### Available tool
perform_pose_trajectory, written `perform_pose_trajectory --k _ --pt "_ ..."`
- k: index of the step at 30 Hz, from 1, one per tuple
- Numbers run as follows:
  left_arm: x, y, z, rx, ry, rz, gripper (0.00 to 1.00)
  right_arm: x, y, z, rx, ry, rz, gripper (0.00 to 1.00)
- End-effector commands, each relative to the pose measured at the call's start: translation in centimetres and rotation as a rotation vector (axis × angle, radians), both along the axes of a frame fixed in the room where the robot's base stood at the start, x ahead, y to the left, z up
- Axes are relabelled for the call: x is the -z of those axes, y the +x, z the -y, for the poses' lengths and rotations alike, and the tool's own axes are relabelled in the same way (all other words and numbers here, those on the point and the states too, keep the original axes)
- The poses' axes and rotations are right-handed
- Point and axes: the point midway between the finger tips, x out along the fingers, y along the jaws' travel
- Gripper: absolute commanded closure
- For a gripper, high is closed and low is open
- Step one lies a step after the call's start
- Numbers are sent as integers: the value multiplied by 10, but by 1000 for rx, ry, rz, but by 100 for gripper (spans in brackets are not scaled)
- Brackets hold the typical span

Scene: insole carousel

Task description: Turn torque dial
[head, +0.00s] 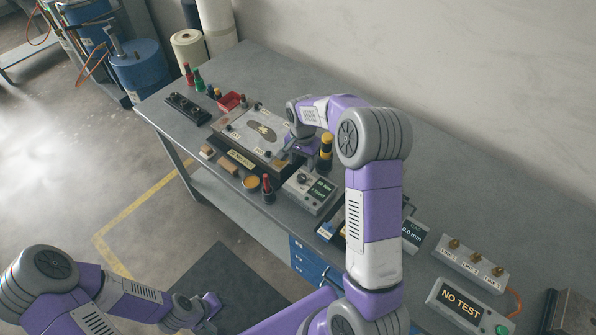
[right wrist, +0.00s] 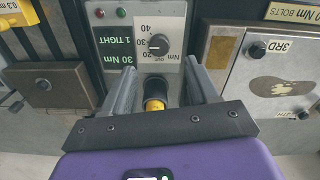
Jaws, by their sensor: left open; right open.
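The torque dial (right wrist: 158,45) is a dark round knob on a grey control box (right wrist: 170,75), marked 20, 30 and 40 Nm. Its pointer appears to face 30, and the display (right wrist: 115,52) reads "30 Nm 1 TIGHT". In the head view the dial (head: 303,178) sits on the box at the bench's front. My right gripper (right wrist: 161,80) is open; its fingers straddle the view of a yellow-and-black tool (right wrist: 155,97), with the dial beyond the fingertips, apart from them. My left gripper (head: 209,303) is open, low in front of the bench.
A plate fixture (head: 238,125) lies left of the box. The yellow-and-black tool (head: 326,150) stands behind the box. A red-and-black tool (head: 267,187) stands at the front edge.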

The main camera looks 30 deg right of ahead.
Motion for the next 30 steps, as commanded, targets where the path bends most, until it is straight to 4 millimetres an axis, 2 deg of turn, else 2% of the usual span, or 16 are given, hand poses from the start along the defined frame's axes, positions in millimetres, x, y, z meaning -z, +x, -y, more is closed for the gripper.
perform_pose_trajectory --k 12,18,25,30 --pt "1 0 0 1 0 1 57 60 -1 0 0 1 -4 41" --pt "2 0 0 1 0 1 57 71 0 0 0 1 -2 41" --pt "2 0 0 1 0 1 57 72 0 0 0 2 -1 41" --pt "2 0 0 0 0 1 57 72 0 0 -1 2 -1 67"
